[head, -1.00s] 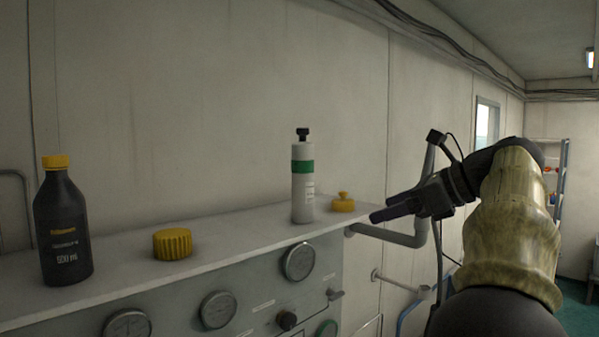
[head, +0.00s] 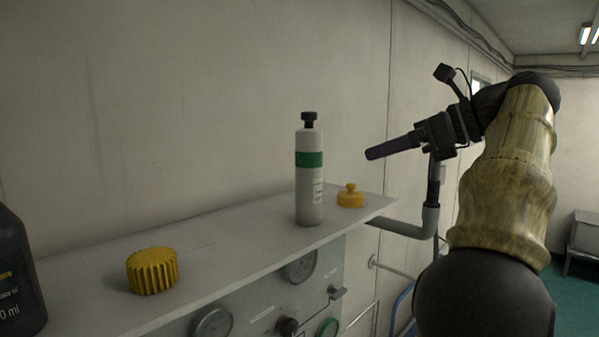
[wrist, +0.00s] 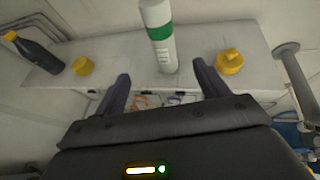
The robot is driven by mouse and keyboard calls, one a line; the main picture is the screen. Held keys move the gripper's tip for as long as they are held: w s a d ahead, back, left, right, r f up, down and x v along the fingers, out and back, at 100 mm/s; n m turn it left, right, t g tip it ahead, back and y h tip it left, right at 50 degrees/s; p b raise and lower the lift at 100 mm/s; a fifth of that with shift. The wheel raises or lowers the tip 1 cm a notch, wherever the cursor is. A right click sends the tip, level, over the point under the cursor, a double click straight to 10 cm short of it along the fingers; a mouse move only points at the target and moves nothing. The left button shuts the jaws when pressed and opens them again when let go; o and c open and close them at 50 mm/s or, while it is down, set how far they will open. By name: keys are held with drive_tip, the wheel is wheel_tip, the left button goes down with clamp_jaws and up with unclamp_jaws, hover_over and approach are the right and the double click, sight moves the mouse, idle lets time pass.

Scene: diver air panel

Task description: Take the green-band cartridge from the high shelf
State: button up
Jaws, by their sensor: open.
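The green-band cartridge (head: 309,185) is a white cylinder with a black top and a green band. It stands upright on the high shelf (head: 220,255), near its right end. It also shows in the wrist view (wrist: 158,38), ahead of the fingers and roughly between their lines, with its top cut off. My gripper (head: 372,153) is to the right of the cartridge in the head view, apart from it. In the wrist view my gripper (wrist: 160,88) has its two fingers spread wide, with nothing between them.
A yellow knobbed cap (head: 351,197) sits just right of the cartridge. A ribbed yellow cap (head: 152,271) and a dark bottle (head: 14,275) stand to the left. The wall rises behind the shelf. A grey pipe (head: 405,229) runs by the shelf's right end.

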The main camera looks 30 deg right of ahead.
sight(319, 170)
drive_tip(key=shift+w, duration=0.1)
drive_tip(key=x, duration=1.1)
drive_tip(key=shift+w+a+p, duration=0.1)
drive_tip(key=shift+a+p, duration=0.2)
drive_tip(key=shift+p, duration=0.05)
drive_tip(key=shift+w+f, duration=0.1)
drive_tip(key=shift+w, duration=0.05)
